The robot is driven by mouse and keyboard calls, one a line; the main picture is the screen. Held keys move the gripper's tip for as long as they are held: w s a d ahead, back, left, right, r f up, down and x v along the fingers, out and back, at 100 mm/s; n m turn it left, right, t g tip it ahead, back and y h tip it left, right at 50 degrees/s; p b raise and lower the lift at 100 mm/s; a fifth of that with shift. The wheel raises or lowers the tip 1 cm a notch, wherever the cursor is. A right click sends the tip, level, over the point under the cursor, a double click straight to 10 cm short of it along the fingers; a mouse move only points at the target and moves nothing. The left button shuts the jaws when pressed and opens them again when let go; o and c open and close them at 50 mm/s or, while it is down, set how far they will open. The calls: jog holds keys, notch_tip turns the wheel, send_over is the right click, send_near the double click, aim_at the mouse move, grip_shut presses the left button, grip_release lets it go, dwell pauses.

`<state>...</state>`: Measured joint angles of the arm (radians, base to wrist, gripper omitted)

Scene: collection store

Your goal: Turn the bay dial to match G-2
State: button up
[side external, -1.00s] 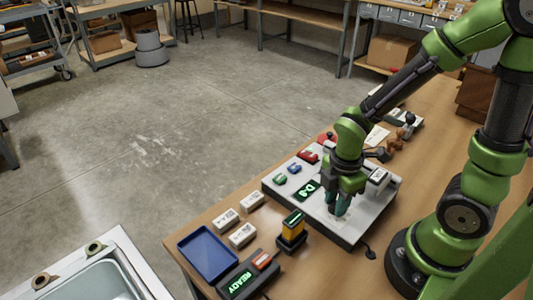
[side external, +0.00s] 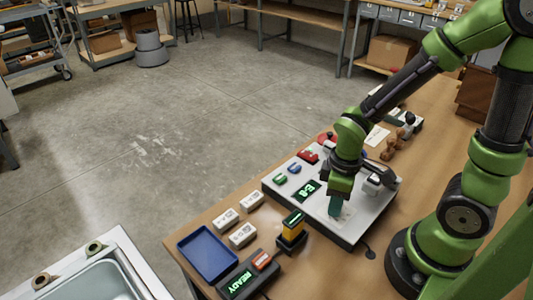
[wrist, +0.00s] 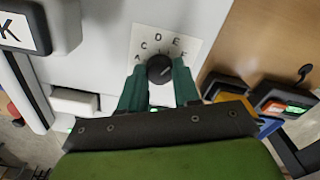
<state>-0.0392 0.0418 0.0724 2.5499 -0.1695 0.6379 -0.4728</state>
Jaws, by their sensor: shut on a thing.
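The bay dial is a black round knob (wrist: 159,68) on a white plate marked with letters, among them C, D and E, in the wrist view. My gripper (wrist: 160,84) has its green fingers on either side of the knob, shut on it. In the side view my gripper (side external: 336,207) is low over the near part of the pale panel (side external: 352,230), and it hides the dial. A small display (side external: 306,191) on the panel shows green characters that seem to read E-8.
Red, green and blue buttons (side external: 294,169) sit on the panel. A yellow and black device (side external: 292,228), white labelled blocks (side external: 242,235), a blue tray (side external: 184,247) and a unit reading READY (side external: 240,284) stand left of it.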

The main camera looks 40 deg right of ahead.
jog(key=m, duration=0.5)
jog(key=shift+m, duration=2.4)
jog(key=o, duration=1.1)
jog(key=shift+c, duration=0.2)
notch_tip(320, 180, up, 17)
